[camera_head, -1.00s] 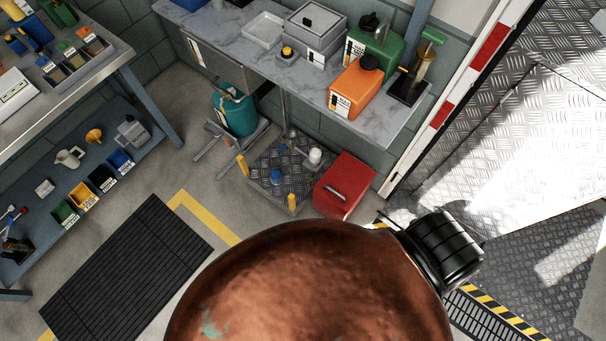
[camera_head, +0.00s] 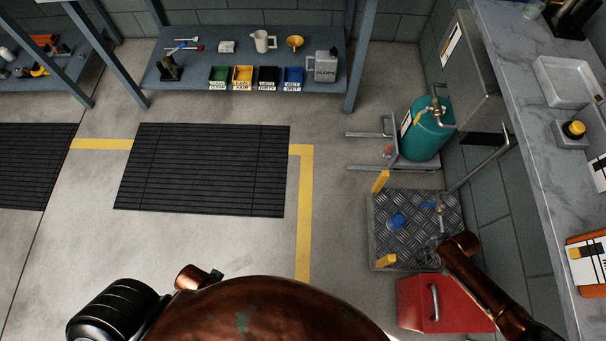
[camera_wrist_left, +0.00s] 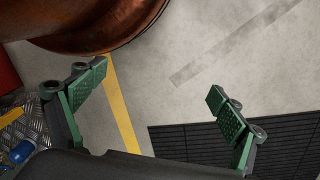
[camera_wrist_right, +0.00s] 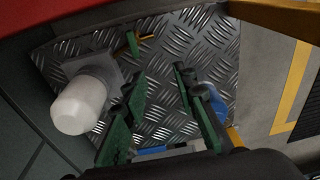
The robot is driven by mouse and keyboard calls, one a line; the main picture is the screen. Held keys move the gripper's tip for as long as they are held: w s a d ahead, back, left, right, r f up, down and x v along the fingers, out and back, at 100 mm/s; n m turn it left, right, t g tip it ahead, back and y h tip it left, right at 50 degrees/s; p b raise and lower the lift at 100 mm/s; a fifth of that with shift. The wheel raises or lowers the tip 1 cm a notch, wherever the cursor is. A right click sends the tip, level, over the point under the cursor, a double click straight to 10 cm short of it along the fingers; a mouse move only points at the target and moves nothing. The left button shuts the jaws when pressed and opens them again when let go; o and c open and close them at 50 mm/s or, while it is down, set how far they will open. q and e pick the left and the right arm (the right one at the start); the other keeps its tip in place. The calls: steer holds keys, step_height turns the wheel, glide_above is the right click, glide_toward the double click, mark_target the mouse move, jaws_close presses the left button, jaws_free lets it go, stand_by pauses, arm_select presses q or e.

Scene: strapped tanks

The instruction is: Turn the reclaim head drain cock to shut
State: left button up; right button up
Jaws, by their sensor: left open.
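My right arm reaches down over the tread-plate stand (camera_head: 385,258) in the head view. In the right wrist view my right gripper (camera_wrist_right: 158,79) has its green fingers part way apart, with bare tread plate between them. A small brass-coloured fitting with a green lever (camera_wrist_right: 139,42) lies beyond the fingertips, apart from them; it may be the drain cock, but I cannot tell. A white cylinder (camera_wrist_right: 80,105) on a grey block is left of the fingers. My left gripper (camera_wrist_left: 158,86) is wide open and empty above the floor, outside the head view.
A blue round part (camera_head: 397,221) sits on the stand, beside yellow posts. A red box (camera_head: 425,300) stands at its near edge. A teal tank (camera_head: 428,135) stands behind it. The marble bench (camera_head: 520,100) is at the right. Floor by the black mat (camera_head: 200,170) is clear.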

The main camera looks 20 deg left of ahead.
mark_target(427, 259)
steer(key=d, duration=0.2)
steer(key=s+d+b, duration=0.1)
steer(key=shift+d+f+g+h, duration=0.15)
steer(key=shift+d+g+h, duration=0.15)
steer(key=shift+g, duration=0.1)
steer(key=shift+d+r+m, duration=0.2)
steer(key=shift+m, duration=0.1)
step_height(427, 259, down, 7)
steer(key=b, duration=0.3)
steer(key=shift+f+b, duration=0.2)
steer(key=shift+b, duration=0.2)
steer(key=shift+f, duration=0.25)
arm_select(q)
steer(key=w+d+f+t+h, duration=0.1)
steer(key=w+d+f+t, duration=0.3)
steer(key=w, duration=0.5)
steer(key=shift+d+f+h, duration=0.4)
steer(key=shift+d+f, duration=0.5)
steer(key=shift+d, duration=0.3)
arm_select(e)
steer(key=shift+c, duration=0.4)
